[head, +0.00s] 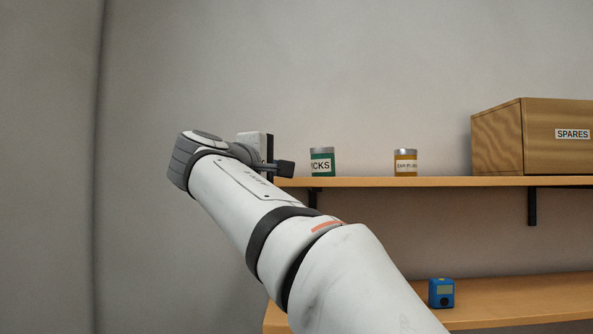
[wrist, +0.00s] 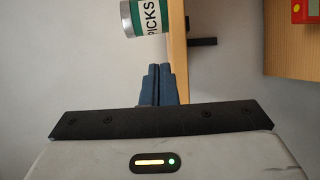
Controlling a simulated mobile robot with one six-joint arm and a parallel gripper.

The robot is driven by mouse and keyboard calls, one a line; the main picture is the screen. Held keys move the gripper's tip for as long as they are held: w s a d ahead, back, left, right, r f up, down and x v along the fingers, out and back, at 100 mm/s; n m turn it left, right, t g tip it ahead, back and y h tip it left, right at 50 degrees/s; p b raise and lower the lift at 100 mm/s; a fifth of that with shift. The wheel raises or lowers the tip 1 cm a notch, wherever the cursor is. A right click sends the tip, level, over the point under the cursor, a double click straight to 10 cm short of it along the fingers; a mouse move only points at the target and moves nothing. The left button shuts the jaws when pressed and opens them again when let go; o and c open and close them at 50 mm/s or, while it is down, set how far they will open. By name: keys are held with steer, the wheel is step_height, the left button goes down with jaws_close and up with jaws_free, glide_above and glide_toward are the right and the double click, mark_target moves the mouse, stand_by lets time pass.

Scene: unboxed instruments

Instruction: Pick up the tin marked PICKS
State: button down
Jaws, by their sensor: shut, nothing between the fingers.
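The tin marked PICKS (head: 322,162) is green with a silver lid and a white label. It stands upright near the left end of the upper shelf in the head view. In the wrist view the tin (wrist: 147,17) shows sideways at the top edge, partly cut off, with its label readable. My gripper (head: 287,169) is left of the tin in the head view, apart from it. In the wrist view my gripper's dark fingers (wrist: 158,70) are together, empty, and point toward the tin with a gap between.
The upper shelf (head: 450,182) also holds a yellow tin (head: 405,163) and a wooden SPARES box (head: 500,140) on the right. A black bracket (head: 532,206) is under it. A blue device (head: 441,293) stands on the lower shelf (head: 530,300). The shelf between the tins is clear.

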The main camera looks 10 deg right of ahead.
mark_target(323, 162)
steer(key=p+x, duration=0.1)
steer(key=x, duration=0.3)
steer(key=p+x, duration=0.2)
steer(key=x, duration=0.3)
steer(key=shift+s+r, duration=0.1)
steer(key=shift+r, duration=0.1)
steer(key=shift+w+d+f+p, duration=0.1)
steer(key=shift+w+d+p, duration=0.2)
steer(key=shift+w, duration=0.1)
